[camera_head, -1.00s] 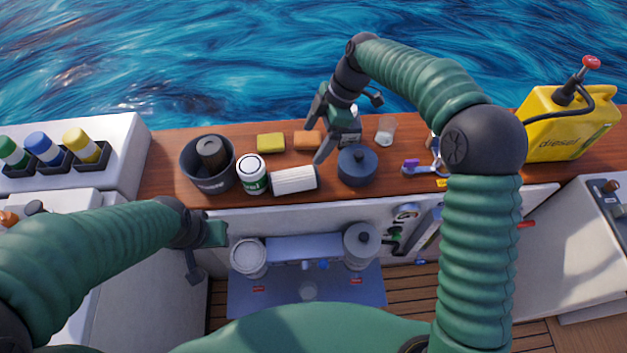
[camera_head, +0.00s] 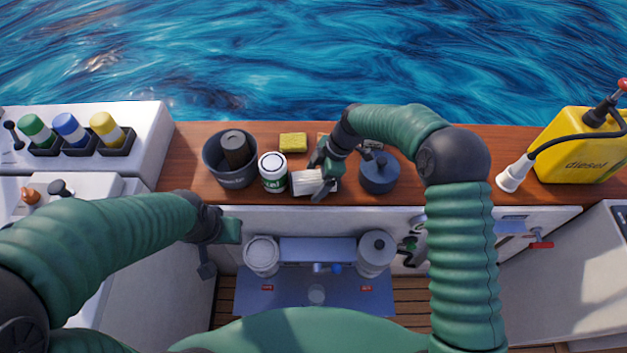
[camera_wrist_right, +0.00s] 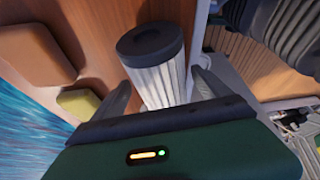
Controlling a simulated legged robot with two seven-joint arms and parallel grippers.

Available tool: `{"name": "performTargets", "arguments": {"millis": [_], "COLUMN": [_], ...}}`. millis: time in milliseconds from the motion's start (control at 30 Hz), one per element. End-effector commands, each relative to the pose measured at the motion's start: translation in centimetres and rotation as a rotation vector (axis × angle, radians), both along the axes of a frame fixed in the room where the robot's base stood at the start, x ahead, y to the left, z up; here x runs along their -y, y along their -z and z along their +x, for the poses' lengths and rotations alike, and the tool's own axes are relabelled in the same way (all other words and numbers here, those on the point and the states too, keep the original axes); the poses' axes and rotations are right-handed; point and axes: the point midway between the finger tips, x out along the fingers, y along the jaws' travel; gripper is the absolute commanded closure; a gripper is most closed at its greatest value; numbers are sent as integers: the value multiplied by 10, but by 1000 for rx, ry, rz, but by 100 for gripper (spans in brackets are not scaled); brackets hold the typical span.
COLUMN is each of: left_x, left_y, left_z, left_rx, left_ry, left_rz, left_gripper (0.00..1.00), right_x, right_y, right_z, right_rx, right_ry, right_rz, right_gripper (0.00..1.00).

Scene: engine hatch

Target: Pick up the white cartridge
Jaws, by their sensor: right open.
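The white cartridge (camera_head: 302,183) lies on its side on the wooden counter (camera_head: 190,190), partly hidden by my right gripper (camera_head: 322,183). In the right wrist view the cartridge (camera_wrist_right: 160,85) is a pleated white cylinder with a dark end cap. There my right gripper (camera_wrist_right: 163,93) is open, with one finger on each side of the cartridge; whether either finger touches it I cannot tell. My left gripper (camera_head: 215,250) hangs in front of the counter, away from the cartridge; its jaws are unclear.
A white and green can (camera_head: 272,173) stands close left of the cartridge, beside a dark bucket (camera_head: 231,177). A dark lidded pot (camera_head: 380,176) stands to the right. A yellow sponge (camera_head: 293,142) lies behind. A yellow diesel can (camera_head: 577,160) stands far right.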

Motion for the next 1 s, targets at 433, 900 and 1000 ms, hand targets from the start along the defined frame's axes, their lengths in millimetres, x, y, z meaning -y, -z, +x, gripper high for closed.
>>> {"name": "performTargets", "arguments": {"millis": [433,900,1000], "left_x": [0,0,0], "left_y": [0,0,0], "left_z": [0,0,0], "left_rx": [0,0,0], "left_ry": [0,0,0], "left_rz": [0,0,0], "left_gripper": [64,64,64], "right_x": [1,0,1], "right_y": [0,-2,-9], "right_z": [0,0,1], "right_rx": [0,0,2], "right_ry": [0,0,0], "right_rz": [0,0,-1], "right_gripper": [57,84,84]}}
